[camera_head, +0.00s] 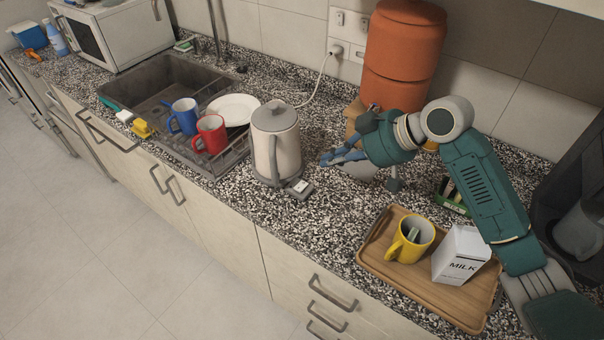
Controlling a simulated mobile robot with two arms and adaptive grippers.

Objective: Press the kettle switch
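The kettle (287,146), pale with a grey lid and grey handle, stands upright on the speckled counter to the right of the sink. A small grey piece with a light face (299,186), which looks like its switch, sticks out at the front right of its foot. My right gripper (323,158) is to the right of the kettle, its blue-grey fingertips pointing left toward it. A gap shows between the fingertips and the kettle. The fingers look close together, but whether they are shut is unclear. My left gripper is not in view.
A wooden tray (375,257) with a yellow mug (402,249) and a milk carton (461,257) lies below my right arm. An orange container (402,55) stands behind. Left of the kettle are a rack with red (211,135) and blue mugs (185,116) and the sink (160,85).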

